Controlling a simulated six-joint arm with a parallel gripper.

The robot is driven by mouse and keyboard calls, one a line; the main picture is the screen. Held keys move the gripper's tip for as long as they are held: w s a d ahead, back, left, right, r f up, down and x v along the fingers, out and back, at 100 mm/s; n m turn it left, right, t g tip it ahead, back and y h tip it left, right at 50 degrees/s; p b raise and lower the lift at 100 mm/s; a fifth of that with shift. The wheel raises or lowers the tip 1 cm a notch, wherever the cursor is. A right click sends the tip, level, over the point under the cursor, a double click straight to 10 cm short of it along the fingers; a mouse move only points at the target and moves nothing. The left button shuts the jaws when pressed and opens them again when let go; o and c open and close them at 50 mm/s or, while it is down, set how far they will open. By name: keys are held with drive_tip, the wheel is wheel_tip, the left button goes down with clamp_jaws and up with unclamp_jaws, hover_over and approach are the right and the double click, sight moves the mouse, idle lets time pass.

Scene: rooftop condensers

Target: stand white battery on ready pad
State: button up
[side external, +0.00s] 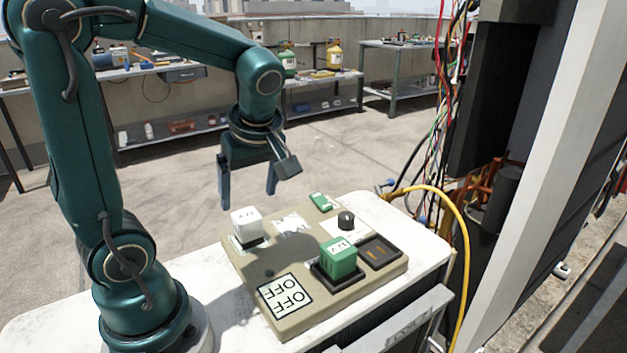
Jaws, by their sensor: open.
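The white battery (246,223) is a white block with dark lettering on top. It stands upright at the back left of a beige panel, over a dark base with a pale label beside it. My gripper (247,200) is open and empty, pointing down, its two fingers apart, just above the white battery in the picture. I cannot tell its exact height over the battery. A dark square pad (381,253) with a small orange mark lies empty at the panel's right. No readable label shows which pad is the ready pad.
A green battery (339,256) stands in a dark holder beside the empty pad. A black knob (346,221) and a small green block (321,202) sit behind it. A yellow hose (466,250) runs past the table's right.

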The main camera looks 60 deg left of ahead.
drive_tip(key=s+d+r+m+t+h, duration=0.1)
drive_tip(key=s+d+m+t+h, duration=0.1)
drive_tip(key=d+m, duration=0.4)
drive_tip(key=s+d+r+m+t+h, duration=0.1)
drive_tip(key=d+m+t+h, duration=0.1)
drive_tip(key=d+m, duration=0.5)
drive_tip(key=shift+s+m+t+h, duration=0.35)
drive_tip(key=shift+m+t, duration=0.45)
drive_tip(key=shift+m, duration=1.7)
